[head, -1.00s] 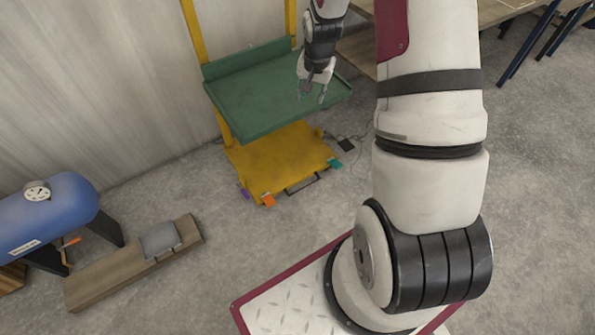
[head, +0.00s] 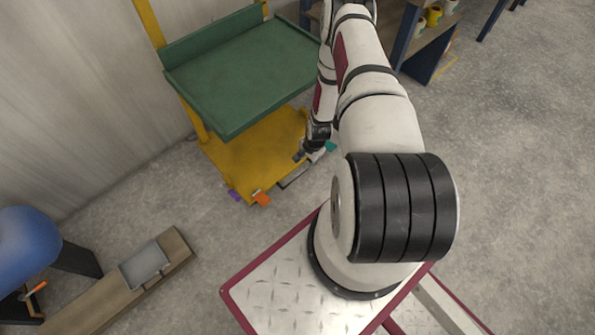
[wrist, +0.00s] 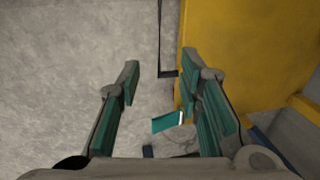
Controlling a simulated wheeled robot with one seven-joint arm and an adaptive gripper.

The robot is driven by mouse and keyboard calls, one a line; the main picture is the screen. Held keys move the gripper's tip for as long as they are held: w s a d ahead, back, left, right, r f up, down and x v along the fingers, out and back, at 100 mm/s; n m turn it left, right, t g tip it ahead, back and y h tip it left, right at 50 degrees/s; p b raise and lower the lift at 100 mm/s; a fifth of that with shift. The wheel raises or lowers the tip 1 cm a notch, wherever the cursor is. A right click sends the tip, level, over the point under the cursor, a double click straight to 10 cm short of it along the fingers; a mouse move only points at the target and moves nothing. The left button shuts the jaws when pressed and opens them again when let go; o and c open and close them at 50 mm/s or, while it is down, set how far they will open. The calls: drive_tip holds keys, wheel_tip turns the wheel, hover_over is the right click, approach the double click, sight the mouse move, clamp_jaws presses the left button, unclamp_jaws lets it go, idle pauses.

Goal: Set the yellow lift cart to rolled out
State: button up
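The yellow lift cart (head: 255,157) stands by the wall, with a raised green platform (head: 240,75) above its yellow base. Along the base's front edge are a purple tab (head: 234,195), an orange tab (head: 262,199), a teal tab (head: 331,146) and a thin dark bar (head: 293,178). My gripper (head: 307,154) is low at the front right of the base. In the wrist view my gripper (wrist: 163,75) is open and empty. The yellow base (wrist: 245,50) fills the right there, and the teal tab (wrist: 167,121) shows between the fingers. I cannot tell whether a finger touches the cart.
A wooden plank (head: 110,290) with a grey tray-like piece (head: 145,264) lies on the floor at left, beside a blue tank (head: 25,245). A bench with a dark blue leg (head: 430,60) stands behind my arm. The concrete floor at right is clear.

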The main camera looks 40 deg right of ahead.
sight(301, 174)
drive_tip(key=w+f+b, duration=0.1)
drive_tip(key=f, duration=0.3)
drive_tip(key=f+b, duration=0.2)
drive_tip(key=f, duration=0.3)
drive_tip(key=w+f+b, duration=0.1)
drive_tip(key=f+b, duration=0.1)
drive_tip(key=f, duration=0.2)
drive_tip(key=shift+w+f, duration=0.3)
drive_tip(key=shift+f, duration=0.1)
clamp_jaws()
